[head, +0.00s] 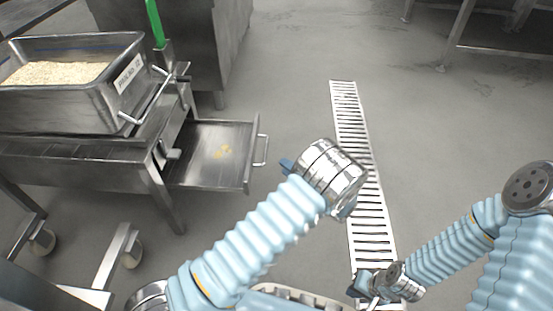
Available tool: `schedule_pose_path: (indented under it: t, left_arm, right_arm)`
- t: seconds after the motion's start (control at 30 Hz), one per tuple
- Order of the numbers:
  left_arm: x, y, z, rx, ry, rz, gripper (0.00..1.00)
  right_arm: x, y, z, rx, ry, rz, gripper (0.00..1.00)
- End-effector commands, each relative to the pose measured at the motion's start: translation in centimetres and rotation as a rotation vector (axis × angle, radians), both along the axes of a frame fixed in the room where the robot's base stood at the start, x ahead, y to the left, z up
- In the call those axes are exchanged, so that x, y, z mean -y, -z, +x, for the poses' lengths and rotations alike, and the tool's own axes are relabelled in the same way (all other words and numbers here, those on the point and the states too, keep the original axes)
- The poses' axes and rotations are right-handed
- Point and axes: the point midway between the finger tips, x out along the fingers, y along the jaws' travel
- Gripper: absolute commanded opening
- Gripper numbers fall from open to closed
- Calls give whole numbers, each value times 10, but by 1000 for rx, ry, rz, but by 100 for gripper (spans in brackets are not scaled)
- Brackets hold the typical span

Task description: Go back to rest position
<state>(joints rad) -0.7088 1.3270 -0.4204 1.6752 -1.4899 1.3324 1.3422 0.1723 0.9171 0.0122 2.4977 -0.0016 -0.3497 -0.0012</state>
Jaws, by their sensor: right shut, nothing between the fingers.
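My left arm (262,225) reaches up from the bottom in a light blue sleeve and ends in a banded metal wrist (332,172). The left gripper is mostly hidden by this wrist, with only small blue parts showing at its edges. Its fingers cannot be made out. My right arm comes in from the right, and my right gripper (366,288) is low near the bottom edge, small, shut and empty. Both grippers are over the floor, clear of the rice station.
At the left, a steel bin (118,92) of rice (55,73) stands on a steel frame. An open drawer (245,168) with a handle and yellowish bits juts toward my left wrist. A floor grate (345,115) runs down the middle. Open grey floor lies upper right.

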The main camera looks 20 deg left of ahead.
Motion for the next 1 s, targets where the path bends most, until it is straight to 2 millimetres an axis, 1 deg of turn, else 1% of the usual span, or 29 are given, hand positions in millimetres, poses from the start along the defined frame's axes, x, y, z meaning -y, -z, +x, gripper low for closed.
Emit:
schedule_pose_path:
  t: [0.03, 0.1, 0.2, 0.7, 0.77, 0.87, 0.97, 1.0]
  left_arm:
    - [6, -1, -4, 0, 1, -1, 36]
    - [13, -2, -7, 0, 2, -1, 36]
    - [16, -2, -11, -1, 0, -1, 36]
    - [17, -2, -11, -1, -1, -1, 36]
    - [15, 0, -13, -13, -7, -6, 36]
    - [0, 19, -25, -103, -52, -49, 36]
    - [-27, 60, -60, -305, -147, -165, 36]
    - [-36, 81, -82, -408, -195, -241, 36]
  right_arm:
    - [0, -1, 0, 0, 0, 0, 0]
    - [0, -2, 0, 0, 0, 0, 0]
    - [0, -2, 0, -1, 0, 0, 0]
    - [0, -2, 0, -1, 0, 0, 0]
    - [0, -2, 0, -1, 0, 0, 0]
    - [0, -2, 0, -1, 0, 0, 0]
    - [0, -2, 0, -1, 0, 0, 0]
    - [0, -2, 0, -1, 0, 0, 0]
